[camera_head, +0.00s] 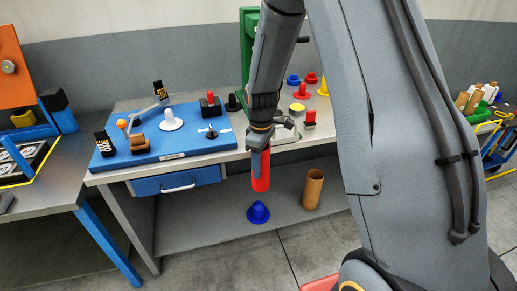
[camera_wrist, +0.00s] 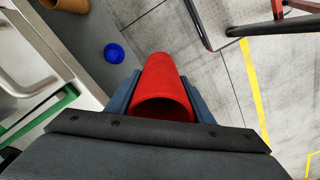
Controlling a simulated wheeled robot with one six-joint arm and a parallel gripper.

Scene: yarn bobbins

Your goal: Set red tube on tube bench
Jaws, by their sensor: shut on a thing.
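My gripper (camera_head: 261,156) is shut on the red tube (camera_head: 261,180), which hangs below it in the head view, in front of the bench's edge. In the wrist view the red tube (camera_wrist: 161,85) sits between the two fingers of my gripper (camera_wrist: 160,95), with its open hollow end facing the camera. A grey bench (camera_head: 120,178) with a blue board on top stands behind it; I cannot tell whether this is the tube bench. The tube is apart from the bench top.
A blue cone-like piece (camera_head: 258,213) and a brown tube (camera_head: 313,188) stand on the lower shelf (camera_head: 215,220). Several coloured pegs and the blue board (camera_head: 165,140) occupy the bench top. A cart with bobbins (camera_head: 490,120) is at right. Open floor lies in front.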

